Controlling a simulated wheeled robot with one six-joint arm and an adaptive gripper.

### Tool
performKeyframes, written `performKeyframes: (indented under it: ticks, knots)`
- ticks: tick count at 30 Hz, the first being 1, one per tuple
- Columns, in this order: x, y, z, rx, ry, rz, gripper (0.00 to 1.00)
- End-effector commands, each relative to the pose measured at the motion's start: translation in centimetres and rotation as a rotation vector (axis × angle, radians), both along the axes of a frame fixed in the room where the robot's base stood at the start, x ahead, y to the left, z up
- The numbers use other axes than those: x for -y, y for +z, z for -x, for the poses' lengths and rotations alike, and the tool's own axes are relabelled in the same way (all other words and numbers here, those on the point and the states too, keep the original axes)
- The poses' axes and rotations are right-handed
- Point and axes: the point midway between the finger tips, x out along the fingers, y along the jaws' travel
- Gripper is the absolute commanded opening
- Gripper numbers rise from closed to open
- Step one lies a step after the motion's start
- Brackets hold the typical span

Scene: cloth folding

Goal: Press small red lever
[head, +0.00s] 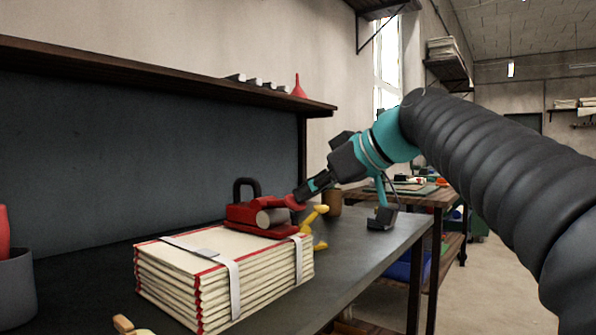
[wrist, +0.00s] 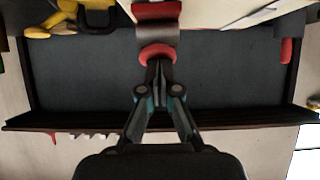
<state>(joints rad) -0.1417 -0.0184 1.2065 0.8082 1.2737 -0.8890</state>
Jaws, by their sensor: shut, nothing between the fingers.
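A red device (head: 240,213) with a pale cylinder in its side and a dark loop handle stands on the bench behind a cloth stack. A small red rounded lever (head: 293,203) sticks out at its right end. In the wrist view the red lever (wrist: 157,51) lies straight ahead of my fingertips, in front of a grey band. My gripper (head: 301,194) is shut and empty, tilted down to the left. Its tips (wrist: 158,64) overlap the lever's edge in the wrist view; I cannot tell whether they touch it or sit just above it.
A strapped stack of folded cloth (head: 222,275) fills the bench front. A yellow object (head: 317,222) stands close to the lever's right, with a brown cup (head: 331,203) behind. A dark shelf (head: 160,73) runs along the wall above. The bench's right side has free room.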

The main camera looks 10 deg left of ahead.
Motion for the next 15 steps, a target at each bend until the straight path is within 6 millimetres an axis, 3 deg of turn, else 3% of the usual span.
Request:
performKeyframes:
  ticks: [15]
  knots:
    - [0.1, 1.6, -0.1, -0.002, -0.002, 0.0, 0.0]
